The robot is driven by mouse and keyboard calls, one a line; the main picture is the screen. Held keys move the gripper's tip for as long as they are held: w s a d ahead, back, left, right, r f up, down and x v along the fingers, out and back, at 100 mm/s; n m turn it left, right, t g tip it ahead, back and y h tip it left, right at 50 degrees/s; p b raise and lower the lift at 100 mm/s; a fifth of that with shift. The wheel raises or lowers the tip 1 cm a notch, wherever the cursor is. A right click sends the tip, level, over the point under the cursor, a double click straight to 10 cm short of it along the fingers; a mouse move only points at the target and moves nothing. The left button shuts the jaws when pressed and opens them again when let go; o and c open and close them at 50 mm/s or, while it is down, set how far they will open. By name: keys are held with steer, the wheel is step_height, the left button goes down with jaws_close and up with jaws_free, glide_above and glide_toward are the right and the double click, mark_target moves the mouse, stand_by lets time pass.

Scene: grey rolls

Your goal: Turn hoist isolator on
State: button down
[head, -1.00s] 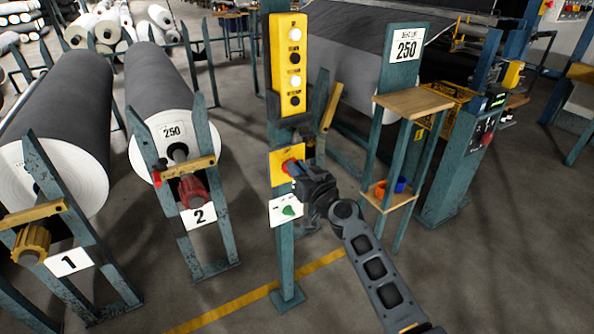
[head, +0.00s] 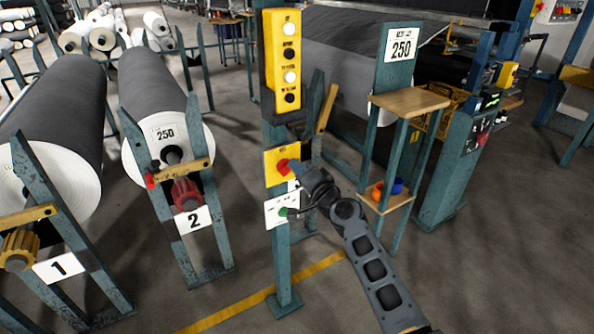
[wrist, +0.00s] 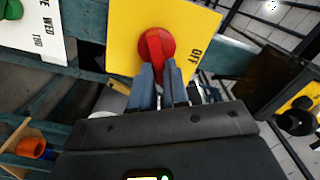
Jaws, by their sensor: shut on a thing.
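The isolator is a yellow plate (head: 272,176) with a red rotary knob (head: 282,166), mounted on a teal post below the button box. In the wrist view the yellow plate (wrist: 120,35) carries the red knob (wrist: 157,45), with the word OFF printed to its right. The knob's red handle points down in that picture, towards my gripper. My gripper (wrist: 163,75) is shut on the handle, one blue-grey fingertip on each side. In the head view my gripper (head: 298,175) reaches the knob from the lower right. The fingertips partly hide the handle's end.
The yellow button box (head: 287,62) is above the isolator on the same post. A white sign (head: 276,211) with a green mark hangs below it. A wooden-topped stand (head: 410,101) is close to my arm on the right. Large grey rolls (head: 60,110) are on the left.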

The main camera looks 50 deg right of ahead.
steer(key=m, duration=0.2)
steer(key=f+m, duration=0.1)
steer(key=m, duration=0.2)
steer(key=shift+d, duration=0.15)
steer(key=shift+s+m, duration=0.1)
steer(key=shift+m, duration=0.2)
stand_by(0.3)
steer(key=c, duration=1.1)
jaws_free()
steer(key=shift+v, duration=3.85)
